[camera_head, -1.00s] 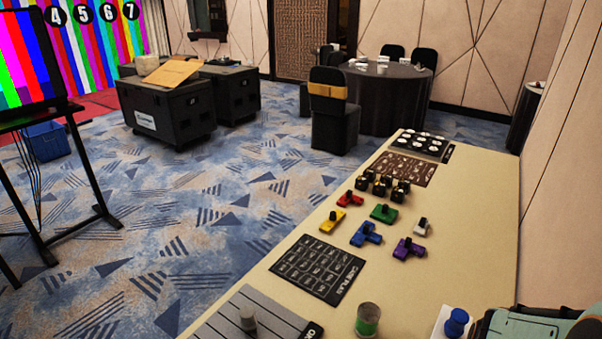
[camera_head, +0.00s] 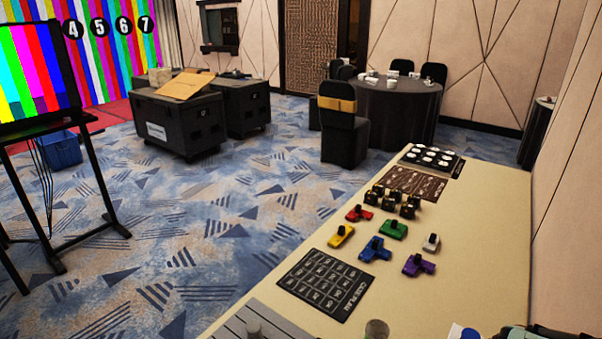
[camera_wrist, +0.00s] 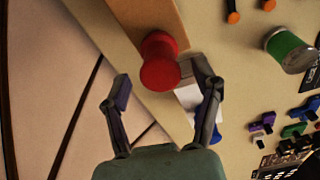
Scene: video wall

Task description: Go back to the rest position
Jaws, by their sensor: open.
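My gripper (camera_wrist: 162,78) is open in the wrist view, its two dark fingers spread wide. A red round knob (camera_wrist: 159,65) on an orange-brown wooden strip (camera_wrist: 130,14) shows between and beyond the fingertips. I see no finger touching it; how far beyond it lies, I cannot tell. A blue thing on a white card shows partly behind the right finger. In the head view only a green-grey piece of my arm shows at the bottom right corner, and the fingers are out of view there.
The beige table (camera_head: 480,250) runs along the right wall. It carries a black cue plan mat (camera_head: 326,283), several coloured switch-like pieces, dark cubes, a brown board (camera_head: 413,183), and a black tray (camera_head: 432,160). A green can (camera_wrist: 288,50) stands near my gripper. Carpeted floor is open left.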

